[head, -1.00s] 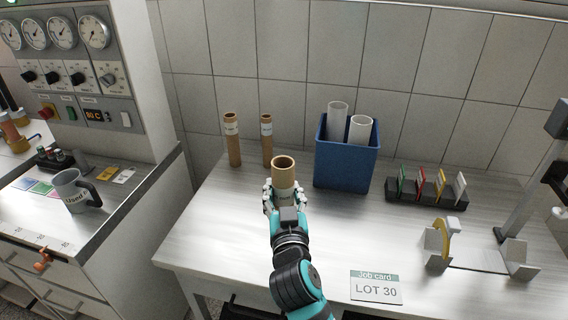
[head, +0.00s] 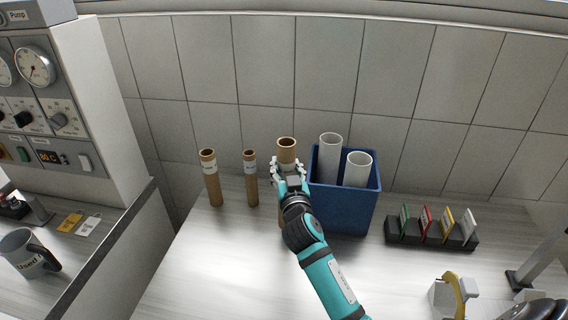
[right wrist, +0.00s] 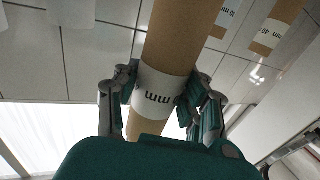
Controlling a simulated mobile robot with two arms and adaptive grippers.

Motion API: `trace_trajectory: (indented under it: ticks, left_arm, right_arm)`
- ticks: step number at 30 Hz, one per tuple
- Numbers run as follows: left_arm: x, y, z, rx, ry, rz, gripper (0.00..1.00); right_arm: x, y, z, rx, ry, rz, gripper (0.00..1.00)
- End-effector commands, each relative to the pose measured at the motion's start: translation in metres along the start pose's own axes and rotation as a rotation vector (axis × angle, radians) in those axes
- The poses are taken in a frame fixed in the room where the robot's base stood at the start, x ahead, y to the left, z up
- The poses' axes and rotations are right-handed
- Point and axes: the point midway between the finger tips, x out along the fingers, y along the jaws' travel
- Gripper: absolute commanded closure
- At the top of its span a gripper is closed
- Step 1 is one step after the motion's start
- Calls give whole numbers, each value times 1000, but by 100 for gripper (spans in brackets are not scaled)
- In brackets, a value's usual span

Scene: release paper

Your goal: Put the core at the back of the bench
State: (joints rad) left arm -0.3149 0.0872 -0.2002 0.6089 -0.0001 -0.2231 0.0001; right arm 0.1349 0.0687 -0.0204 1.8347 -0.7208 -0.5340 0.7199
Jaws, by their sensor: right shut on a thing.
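A brown cardboard core (head: 287,146) stands upright in my right gripper (head: 289,172), beside the blue bin toward the back of the bench. The right wrist view shows the core (right wrist: 180,40) with a white label marked "mm", and the gripper fingers (right wrist: 165,105) closed around it. The arm hides most of its lower part, so I cannot tell whether it touches the bench (head: 230,265). Two other brown cores stand at the back left, a wider one (head: 212,182) and a thinner one (head: 252,182). My left gripper is not in view.
A blue bin (head: 345,213) with two white tubes (head: 330,152) stands close right of the held core. A black rack (head: 430,234) with coloured cards is farther right. The tiled wall (head: 240,90) rises behind. A mug (head: 27,254) sits on the left counter.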

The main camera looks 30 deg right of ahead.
Motion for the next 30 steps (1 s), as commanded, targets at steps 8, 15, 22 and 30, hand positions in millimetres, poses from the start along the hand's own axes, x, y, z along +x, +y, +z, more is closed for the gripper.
trace_trajectory:
  ticks: [8,15,22,30]
  left_arm:
    - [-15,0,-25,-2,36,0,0]
    - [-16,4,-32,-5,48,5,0]
    - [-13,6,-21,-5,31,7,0]
    - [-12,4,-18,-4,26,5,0]
  right_arm:
    - [62,7,4,0,1,1,100]
    - [73,8,19,1,-2,0,100]
    - [72,8,42,2,0,-1,100]
    - [72,8,43,1,1,0,100]
